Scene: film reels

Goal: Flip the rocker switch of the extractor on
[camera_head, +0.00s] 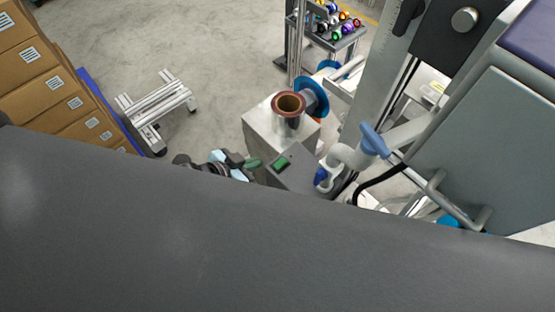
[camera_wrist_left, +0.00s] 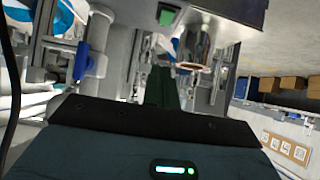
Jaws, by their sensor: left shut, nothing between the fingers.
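The green rocker switch (camera_head: 281,162) sits on the sloping dark grey face of the extractor's box (camera_head: 300,174). In the left wrist view the switch (camera_wrist_left: 167,15) is near the top edge, set in the grey panel (camera_wrist_left: 225,9). Which way the rocker is tipped I cannot tell. My left gripper (camera_head: 253,163) is just to the left of the switch in the head view, its dark green fingers shut and empty. In the left wrist view its fingertips (camera_wrist_left: 159,72) point toward the switch, with a gap visible in the picture. My right gripper is not in view.
A copper-coloured round port (camera_head: 289,104) and a blue-flanged pipe (camera_head: 313,95) stand behind the switch. Pipes with a blue handle (camera_head: 374,141) and a large grey cabinet (camera_head: 480,150) are to the right. Stacked cartons (camera_head: 45,85) and a low metal frame (camera_head: 155,103) are left.

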